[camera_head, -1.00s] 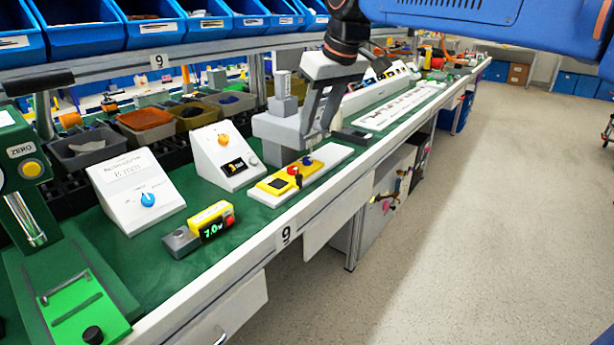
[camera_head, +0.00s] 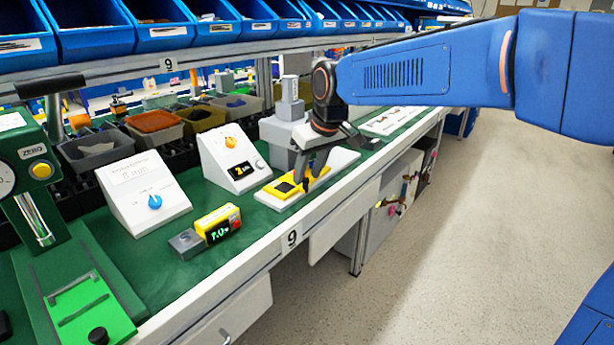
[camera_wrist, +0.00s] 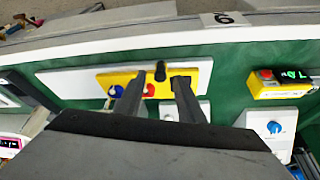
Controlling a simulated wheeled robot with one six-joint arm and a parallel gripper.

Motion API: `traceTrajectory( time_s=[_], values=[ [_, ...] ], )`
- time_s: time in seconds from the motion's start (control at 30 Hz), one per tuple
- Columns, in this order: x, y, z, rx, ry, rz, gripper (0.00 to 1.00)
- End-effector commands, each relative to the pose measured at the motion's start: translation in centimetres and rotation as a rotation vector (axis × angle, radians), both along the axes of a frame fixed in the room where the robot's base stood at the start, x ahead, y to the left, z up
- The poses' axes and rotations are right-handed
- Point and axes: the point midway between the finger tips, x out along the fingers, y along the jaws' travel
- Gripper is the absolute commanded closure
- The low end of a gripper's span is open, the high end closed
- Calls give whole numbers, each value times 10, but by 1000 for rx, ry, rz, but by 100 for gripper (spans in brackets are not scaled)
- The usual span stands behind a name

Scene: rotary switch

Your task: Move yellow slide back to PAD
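The yellow slide (camera_head: 284,188) lies on a white base strip (camera_head: 345,160) near the bench's front edge. In the wrist view the slide (camera_wrist: 203,70) carries a black upright knob (camera_wrist: 160,69), a red knob (camera_wrist: 148,91), a blue knob (camera_wrist: 116,91) and a dark square patch. My gripper (camera_head: 305,180) is low over the slide and hides part of it in the head view. In the wrist view my gripper (camera_wrist: 158,84) has its two fingers apart, with the black knob seen between their tips. Contact cannot be told. No PAD label is legible.
A white box with an orange knob (camera_head: 231,143) and a grey machine (camera_head: 285,130) stand behind the strip. A yellow display unit (camera_head: 218,223) and a white box with a blue knob (camera_head: 155,202) stand to the left. Bins line the back.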

Motion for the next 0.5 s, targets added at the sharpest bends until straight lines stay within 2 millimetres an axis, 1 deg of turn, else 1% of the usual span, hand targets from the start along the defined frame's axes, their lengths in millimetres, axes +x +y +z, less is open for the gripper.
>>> traceTrajectory(
  time_s=[0.03,0.1,0.2,0.5],
  values=[
    [1,1,-6,-1,2,0,65],
    [3,2,-11,-1,2,0,65],
    [5,4,-15,-1,1,0,65],
    [5,4,-16,0,0,0,65]
  ],
)
